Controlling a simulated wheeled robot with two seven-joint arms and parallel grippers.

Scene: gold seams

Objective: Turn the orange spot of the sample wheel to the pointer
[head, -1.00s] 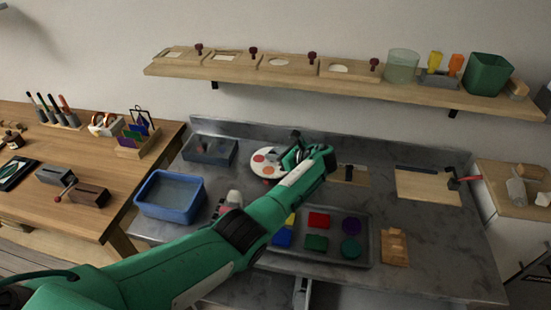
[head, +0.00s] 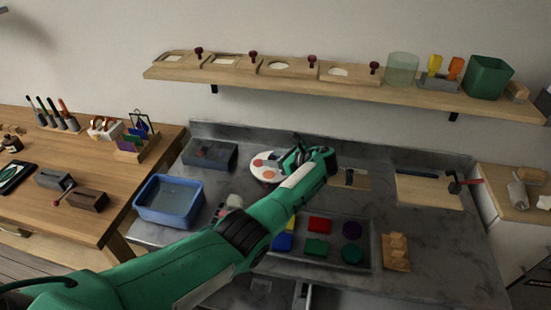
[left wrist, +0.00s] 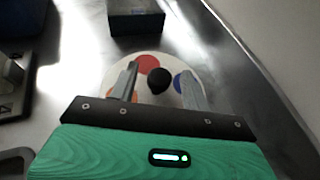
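The sample wheel (head: 256,171) is a pale disc with coloured spots, lying on the grey bench; my left gripper partly covers it. In the left wrist view the wheel (left wrist: 165,61) shows a red spot (left wrist: 147,63), a blue spot (left wrist: 177,83) and part of an orange spot (left wrist: 113,92) behind the left finger. A black round knob (left wrist: 158,80) stands at its middle. My left gripper (head: 294,160) is over the wheel. In the wrist view its fingers (left wrist: 160,88) are apart on either side of the knob, with gaps showing. I cannot make out the pointer. My right gripper is out of view.
A dark grey bin (head: 209,154) stands left of the wheel and a blue tub (head: 169,197) nearer. A tray (head: 367,262) of coloured blocks lies in front, partly under my left arm. Boards lie to the right. A wall shelf (head: 330,83) runs above.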

